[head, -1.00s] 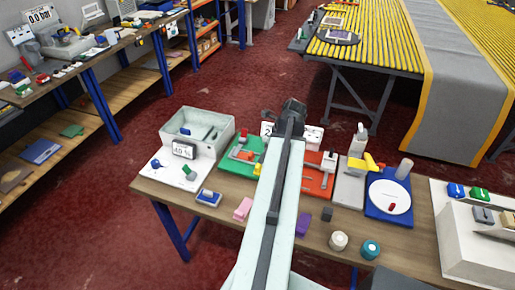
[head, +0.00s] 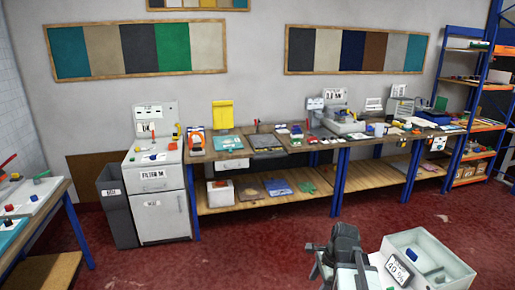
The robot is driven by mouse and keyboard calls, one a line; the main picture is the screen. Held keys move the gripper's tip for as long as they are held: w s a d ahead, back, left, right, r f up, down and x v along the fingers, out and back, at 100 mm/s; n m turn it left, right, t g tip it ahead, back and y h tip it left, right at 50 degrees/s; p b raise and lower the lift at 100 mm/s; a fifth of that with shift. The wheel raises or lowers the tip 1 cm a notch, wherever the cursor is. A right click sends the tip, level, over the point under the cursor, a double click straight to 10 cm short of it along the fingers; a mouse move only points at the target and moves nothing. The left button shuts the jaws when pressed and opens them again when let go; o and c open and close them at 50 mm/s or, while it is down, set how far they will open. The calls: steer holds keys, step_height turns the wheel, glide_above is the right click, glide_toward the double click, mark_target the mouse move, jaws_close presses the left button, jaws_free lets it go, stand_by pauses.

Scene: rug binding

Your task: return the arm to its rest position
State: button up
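My gripper (head: 346,240) is dark and shows at the bottom of the head view, right of the middle. It stands over the red floor, just left of a pale grey bin (head: 448,258) with a label reading about 40. I see it from behind, so its fingertips are hidden and I cannot tell whether it is open or shut. Nothing held shows. Most of my arm is below the picture's edge.
A long workbench (head: 290,146) with tools and samples runs along the far wall. A white cabinet (head: 160,195) and a dark waste bin (head: 117,205) stand at its left end. Another table (head: 40,215) is at left, and blue-orange shelving (head: 480,100) at right. Red floor (head: 240,255) between is clear.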

steer(key=s+a+n+h, duration=0.1)
steer(key=a+n, duration=0.3)
steer(key=n, duration=0.5)
steer(key=s+a+n+g+h, duration=0.1)
steer(key=s+a+n, duration=0.1)
steer(key=a+n, duration=0.3)
steer(key=n, duration=0.4)
steer(key=shift+f, duration=0.3)
